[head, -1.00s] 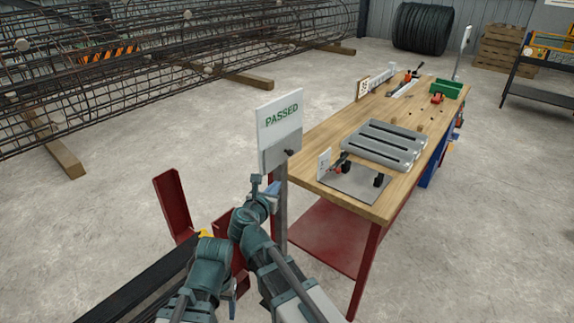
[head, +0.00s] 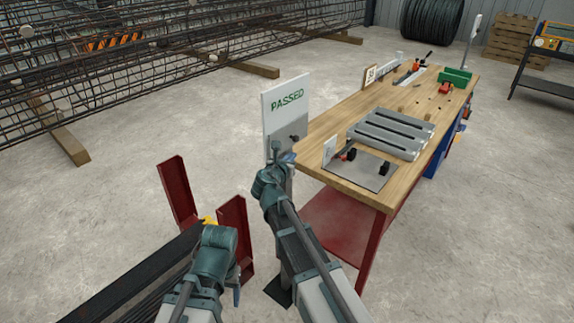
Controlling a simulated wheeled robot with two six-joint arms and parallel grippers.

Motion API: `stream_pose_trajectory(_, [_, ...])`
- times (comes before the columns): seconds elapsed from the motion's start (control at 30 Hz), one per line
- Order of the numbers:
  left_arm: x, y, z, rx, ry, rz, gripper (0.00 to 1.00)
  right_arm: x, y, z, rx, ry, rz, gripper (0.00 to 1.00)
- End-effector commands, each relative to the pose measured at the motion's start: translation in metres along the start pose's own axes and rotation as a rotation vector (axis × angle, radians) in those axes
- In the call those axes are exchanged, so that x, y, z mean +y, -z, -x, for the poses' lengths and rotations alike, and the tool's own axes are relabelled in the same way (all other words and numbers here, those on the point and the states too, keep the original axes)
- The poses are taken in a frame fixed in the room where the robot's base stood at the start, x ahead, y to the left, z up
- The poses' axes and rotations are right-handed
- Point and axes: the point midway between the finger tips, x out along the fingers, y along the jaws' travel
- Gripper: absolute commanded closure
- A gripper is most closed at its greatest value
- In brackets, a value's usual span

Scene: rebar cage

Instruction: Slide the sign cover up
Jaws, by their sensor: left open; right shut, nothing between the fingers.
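The white sign (head: 288,100) reads "PASSED" in green and stands on a post at the near left end of the workbench. The grey sign cover (head: 285,134) sits on the sign's lower part, below the word, with a small dark knob (head: 296,139) at its right. My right gripper (head: 275,146) is shut and empty, in front of the cover's lower left part; I cannot tell whether it touches it. My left gripper (head: 237,292) is open, low and left of the post, mostly hidden behind its own arm.
The wooden workbench (head: 400,180) stands right of the sign, with a grey slotted plate (head: 390,132) and a fixture on it. Red metal uprights (head: 178,192) stand at the lower left. A rebar cage (head: 130,60) fills the back left.

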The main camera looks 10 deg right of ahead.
Motion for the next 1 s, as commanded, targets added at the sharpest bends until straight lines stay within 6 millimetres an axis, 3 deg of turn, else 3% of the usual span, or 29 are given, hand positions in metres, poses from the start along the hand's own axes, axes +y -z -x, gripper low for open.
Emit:
stream_pose_trajectory(0.03, [-0.001, -0.001, 0.013, 0.000, 0.000, 0.000, 0.34, 0.000, -0.013, 0.000, 0.000, 0.001, 0.000, 1.00])
stream_pose_trajectory(0.2, [-0.002, -0.001, 0.022, 0.000, 0.000, 0.000, 0.34, 0.000, -0.024, -0.003, 0.001, 0.001, -0.001, 1.00])
stream_pose_trajectory(0.77, [-0.002, -0.002, 0.025, 0.000, 0.000, 0.000, 0.34, 0.000, -0.027, -0.004, 0.000, 0.000, -0.001, 1.00])
stream_pose_trajectory(1.0, [-0.004, -0.003, 0.046, 0.000, 0.000, 0.000, 0.34, 0.000, -0.048, 0.001, 0.000, 0.000, -0.001, 1.00])
